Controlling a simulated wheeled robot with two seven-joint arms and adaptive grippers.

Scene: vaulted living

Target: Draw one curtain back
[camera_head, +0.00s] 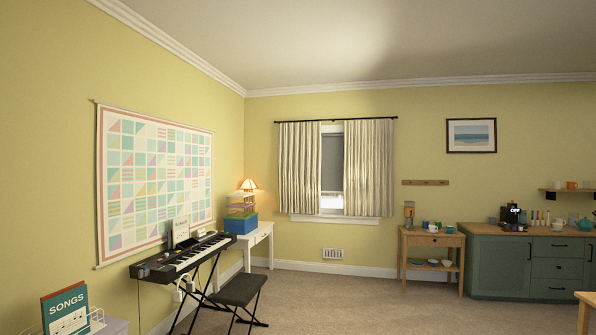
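In the head view a window (332,165) is on the far wall. A cream pleated left curtain (299,168) and a cream pleated right curtain (369,168) hang from a dark rod (336,120). A gap between them shows a grey blind over the upper pane and a bright strip below. Both curtains end just around the window sill. Neither of my grippers is in view.
A keyboard on a stand (182,257) with a black bench (239,290) stands at the left. A white desk (256,236) with a lit lamp is in the corner. A wooden cart (432,240) and green cabinets (530,264) are at right. Carpet (340,300) is clear below the window.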

